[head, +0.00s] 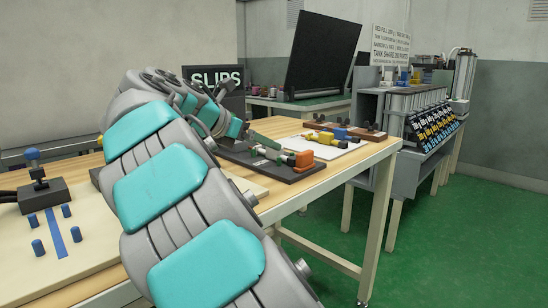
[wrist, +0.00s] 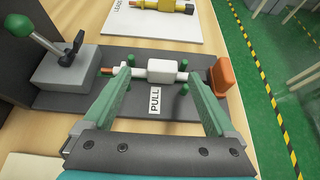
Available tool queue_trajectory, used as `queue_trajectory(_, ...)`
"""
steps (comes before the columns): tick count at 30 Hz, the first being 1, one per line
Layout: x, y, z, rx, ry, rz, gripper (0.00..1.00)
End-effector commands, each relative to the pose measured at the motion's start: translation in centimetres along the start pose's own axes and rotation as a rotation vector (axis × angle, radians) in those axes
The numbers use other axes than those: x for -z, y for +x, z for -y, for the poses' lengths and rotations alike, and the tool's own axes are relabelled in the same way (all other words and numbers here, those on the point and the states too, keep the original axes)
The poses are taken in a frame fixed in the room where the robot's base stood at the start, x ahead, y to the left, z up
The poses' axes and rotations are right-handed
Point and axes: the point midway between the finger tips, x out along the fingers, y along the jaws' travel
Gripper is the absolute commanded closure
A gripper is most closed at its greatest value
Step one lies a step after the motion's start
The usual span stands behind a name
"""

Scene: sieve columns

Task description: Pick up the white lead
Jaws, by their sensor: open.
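The white lead (wrist: 163,71) lies across a dark grey board (wrist: 150,93) in the wrist view. It has a thick white middle, thinner ends and a copper-coloured tip at the left. Several short green pegs stand around it. My gripper (wrist: 157,79) is open and empty, with one green finger towards each end of the lead. I cannot tell how high the fingertips are above the board. In the head view my arm reaches over the bench to this board (head: 291,177), and the lead is not clearly visible there.
An orange block (wrist: 222,75) stands at the lead's right end. A grey block with a green-knobbed lever (wrist: 62,68) stands at the left. A white board with a yellow lead (wrist: 172,5) lies beyond. The bench edge is close on the right.

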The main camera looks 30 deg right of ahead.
Motion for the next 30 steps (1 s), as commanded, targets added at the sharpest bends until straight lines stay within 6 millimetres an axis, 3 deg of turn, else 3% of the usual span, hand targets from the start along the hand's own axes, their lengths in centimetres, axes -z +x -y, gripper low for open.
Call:
queue_trajectory(6,-0.1,3.3,0.4,0.0,0.002,-0.001,0.09)
queue_trajectory(15,-0.2,3.8,0.4,-0.001,0.002,0.0,0.1)
queue_trajectory(30,-0.2,3.8,0.4,-0.001,0.001,0.0,0.66)
